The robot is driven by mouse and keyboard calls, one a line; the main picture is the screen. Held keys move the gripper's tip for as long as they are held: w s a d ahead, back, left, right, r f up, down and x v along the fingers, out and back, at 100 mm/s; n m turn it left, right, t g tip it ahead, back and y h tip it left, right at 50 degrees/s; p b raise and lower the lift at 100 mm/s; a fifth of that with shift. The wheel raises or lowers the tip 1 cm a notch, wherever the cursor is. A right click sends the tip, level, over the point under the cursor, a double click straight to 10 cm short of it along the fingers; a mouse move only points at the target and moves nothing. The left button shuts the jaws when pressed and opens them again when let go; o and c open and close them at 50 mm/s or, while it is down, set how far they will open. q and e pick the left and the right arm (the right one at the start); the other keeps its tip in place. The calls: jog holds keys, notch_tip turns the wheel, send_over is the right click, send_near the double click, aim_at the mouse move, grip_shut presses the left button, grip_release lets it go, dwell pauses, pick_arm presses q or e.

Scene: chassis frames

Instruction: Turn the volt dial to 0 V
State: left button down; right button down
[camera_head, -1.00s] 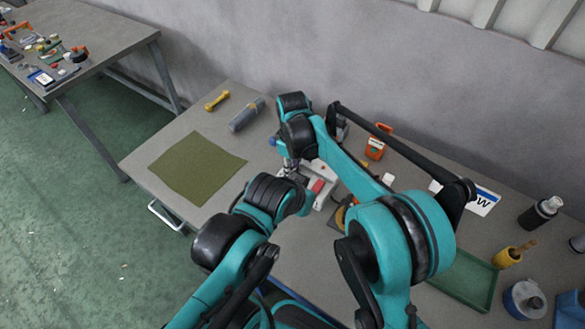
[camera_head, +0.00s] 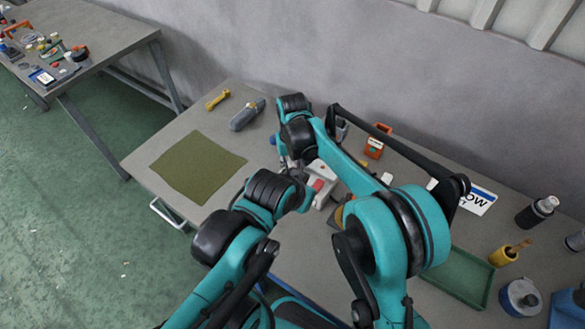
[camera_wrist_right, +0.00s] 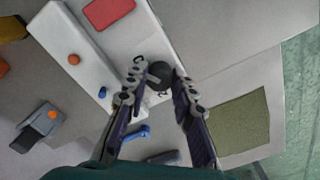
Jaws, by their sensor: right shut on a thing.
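A light grey device box (camera_wrist_right: 92,58) with a red panel (camera_wrist_right: 108,12) fills the upper left of the right wrist view. In the head view the box (camera_head: 326,172) stands on the bench, partly behind my arms. A round dark dial (camera_wrist_right: 160,74) sits on its face, with small dark marks around it that I cannot read reliably. My right gripper (camera_wrist_right: 161,80) has its fingertips on either side of the dial, shut on it. In the head view this gripper (camera_head: 287,162) is mostly hidden by my arm. My left gripper does not show; its forearm crosses just in front of the box.
A green mat (camera_head: 198,166) lies left of the box, with a yellow tool (camera_head: 218,100) and a grey cylinder (camera_head: 247,115) behind it. An orange item (camera_head: 375,146) stands behind my right arm. A green tray (camera_head: 464,277) and bottles occupy the right.

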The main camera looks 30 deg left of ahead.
jog(key=shift+m, duration=0.3)
jog(key=c, duration=1.3)
grip_release()
jog(key=shift+o, duration=0.2)
jog(key=shift+r, duration=0.1)
notch_tip(320, 180, up, 12)
